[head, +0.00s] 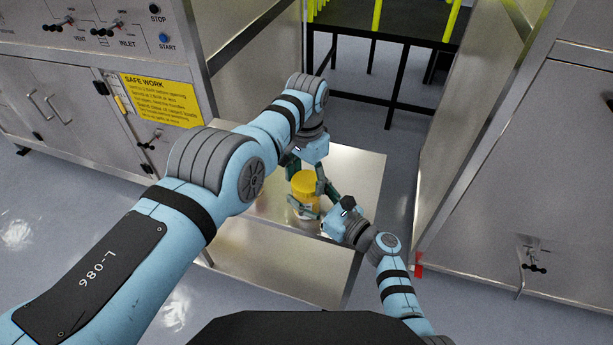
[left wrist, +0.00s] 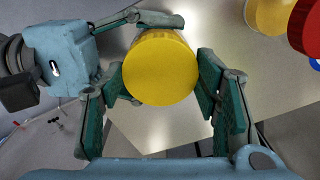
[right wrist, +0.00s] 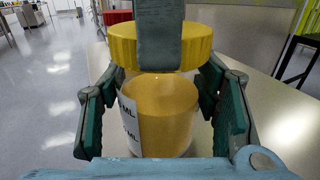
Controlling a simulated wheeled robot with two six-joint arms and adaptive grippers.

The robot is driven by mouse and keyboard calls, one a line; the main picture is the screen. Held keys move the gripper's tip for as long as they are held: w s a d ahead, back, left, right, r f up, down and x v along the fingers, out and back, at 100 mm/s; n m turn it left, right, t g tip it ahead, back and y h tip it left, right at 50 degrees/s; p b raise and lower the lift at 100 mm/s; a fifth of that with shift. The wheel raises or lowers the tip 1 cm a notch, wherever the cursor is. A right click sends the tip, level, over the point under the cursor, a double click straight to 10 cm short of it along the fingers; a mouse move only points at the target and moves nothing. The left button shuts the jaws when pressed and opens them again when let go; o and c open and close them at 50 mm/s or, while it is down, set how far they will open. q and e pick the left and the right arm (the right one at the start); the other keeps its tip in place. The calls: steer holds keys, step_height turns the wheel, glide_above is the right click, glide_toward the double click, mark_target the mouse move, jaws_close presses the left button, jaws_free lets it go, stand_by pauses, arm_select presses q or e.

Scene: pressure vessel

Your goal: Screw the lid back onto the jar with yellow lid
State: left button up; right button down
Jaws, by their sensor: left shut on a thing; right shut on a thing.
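The yellow lid (head: 304,182) sits on top of the jar (right wrist: 165,115), which is clear with amber contents and a white label marked ML. My right gripper (right wrist: 165,85) is shut around the jar's body from the side. The jar is upright.
The jar is over a steel table (head: 362,170). A red-lidded item (left wrist: 307,28) and another yellow one (left wrist: 268,15) stand close by in the left wrist view. Steel cabinets (head: 50,105) flank the table, and a dark yellow-posted frame (head: 385,40) is behind it.

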arm_select(q)
steer(key=m, duration=0.7)
steer(key=shift+a+m, duration=0.1)
steer(key=shift+m, duration=0.2)
arm_select(e)
steer(key=shift+f, duration=0.1)
arm_select(q)
steer(key=m, duration=0.4)
steer(key=shift+m, duration=0.3)
arm_select(e)
steer(key=shift+d, duration=0.1)
arm_select(q)
steer(key=o, duration=1.2)
steer(key=shift+r, duration=0.1)
steer(key=shift+w+r, duration=0.1)
steer(key=shift+r, duration=2.05)
steer(key=o, duration=0.6)
steer(key=shift+c, duration=0.2)
step_height(320, 180, up, 8)
steer(key=shift+f, duration=0.2)
